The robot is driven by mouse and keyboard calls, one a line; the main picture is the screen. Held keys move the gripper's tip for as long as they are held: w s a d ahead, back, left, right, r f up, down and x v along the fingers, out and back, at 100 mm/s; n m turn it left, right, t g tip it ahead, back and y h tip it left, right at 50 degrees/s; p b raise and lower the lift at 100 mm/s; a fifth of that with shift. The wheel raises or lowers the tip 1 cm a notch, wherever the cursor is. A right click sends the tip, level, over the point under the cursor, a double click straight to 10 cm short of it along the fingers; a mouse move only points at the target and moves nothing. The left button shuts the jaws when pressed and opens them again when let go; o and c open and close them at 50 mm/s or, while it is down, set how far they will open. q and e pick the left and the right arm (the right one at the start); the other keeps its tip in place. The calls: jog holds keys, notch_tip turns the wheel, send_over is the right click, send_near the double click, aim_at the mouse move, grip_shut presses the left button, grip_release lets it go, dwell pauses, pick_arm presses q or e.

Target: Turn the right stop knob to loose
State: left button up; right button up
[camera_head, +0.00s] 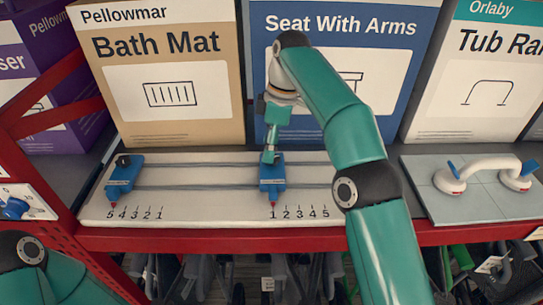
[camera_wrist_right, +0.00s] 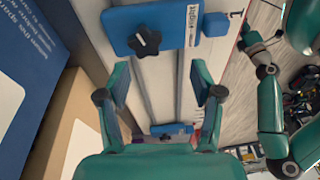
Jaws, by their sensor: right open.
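The right stop (camera_head: 271,182) is a blue block on the rails of a white board, its red pointer at 1. Its black star-shaped knob (camera_wrist_right: 147,42) shows in the right wrist view; in the head view the gripper hides it. My right gripper (camera_head: 271,155) is over this stop in the head view. In the right wrist view its two fingers (camera_wrist_right: 160,85) are apart with nothing between them, and the knob lies beyond the fingertips. The left stop (camera_head: 122,180) has a black knob and its pointer at 5. My left arm shows in part; its gripper's state is unclear.
A Bath Mat box (camera_head: 170,125) and a Seat With Arms box (camera_head: 400,45) stand close behind the board (camera_head: 215,208). A white grab handle (camera_head: 488,168) on a tiled panel is to the right. A red shelf edge (camera_head: 230,238) runs along the front.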

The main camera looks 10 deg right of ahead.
jog(key=s+a+r+m+t+h+b, duration=0.1)
jog(key=s+r+m+t+h, duration=0.15)
jog(key=r+m, duration=0.55)
jog(key=s+a+r+m+t+h+b, duration=0.1)
jog(key=s+r+m+t+h+b, duration=0.15)
jog(key=m, duration=0.95)
jog(key=shift+g+y, duration=0.3)
jog(key=x, duration=1.5)
jog(key=shift+w+f+b, duration=0.1)
jog(key=shift+b, duration=0.3)
jog(key=c, duration=1.1)
jog(key=shift+c, duration=0.2)
